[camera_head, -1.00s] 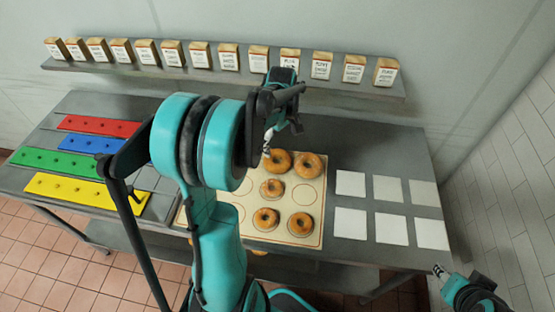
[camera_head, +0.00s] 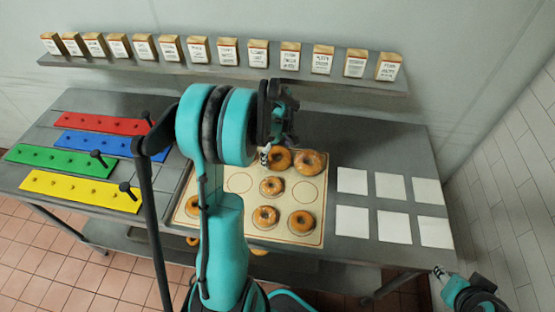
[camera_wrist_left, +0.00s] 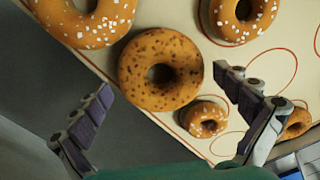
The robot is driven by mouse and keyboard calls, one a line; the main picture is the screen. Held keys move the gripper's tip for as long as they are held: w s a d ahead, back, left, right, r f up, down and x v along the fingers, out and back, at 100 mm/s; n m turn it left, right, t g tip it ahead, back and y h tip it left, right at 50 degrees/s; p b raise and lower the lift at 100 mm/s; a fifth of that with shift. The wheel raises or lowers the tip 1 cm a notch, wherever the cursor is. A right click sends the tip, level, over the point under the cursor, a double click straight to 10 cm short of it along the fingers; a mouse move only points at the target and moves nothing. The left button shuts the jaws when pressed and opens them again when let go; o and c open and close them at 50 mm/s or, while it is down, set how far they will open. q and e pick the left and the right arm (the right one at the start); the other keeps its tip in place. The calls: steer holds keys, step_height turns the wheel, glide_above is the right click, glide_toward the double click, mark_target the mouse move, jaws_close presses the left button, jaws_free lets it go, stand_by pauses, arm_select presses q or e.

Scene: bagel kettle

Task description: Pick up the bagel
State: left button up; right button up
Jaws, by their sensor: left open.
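Several round brown bagels lie on the cream mat (camera_head: 322,190). Two are at its back edge, the left one (camera_head: 279,160) and the right one (camera_head: 308,163). My left gripper (camera_head: 266,153) hangs at the back edge of the mat, beside the back-left bagel. In the left wrist view my left gripper (camera_wrist_left: 165,83) is open and empty, with a dark-speckled bagel (camera_wrist_left: 138,70) showing between its spread fingers. Whether they straddle it or stay above it, I cannot tell. My right gripper (camera_head: 441,273) is at the lower right, away from the bagels; its jaws are too small to read.
Red (camera_head: 105,123), blue (camera_head: 90,143), green (camera_head: 60,161) and yellow (camera_head: 80,190) strips lie on the left of the table. Several white squares (camera_head: 393,187) lie on the right. Small boxes (camera_head: 258,53) line the wall shelf (camera_head: 225,75). Several bagels are below the tabletop.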

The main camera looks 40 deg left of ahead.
arm_select(q)
steer(key=c, duration=1)
steer(key=shift+r, duration=0.1)
steer(key=shift+c, duration=0.2)
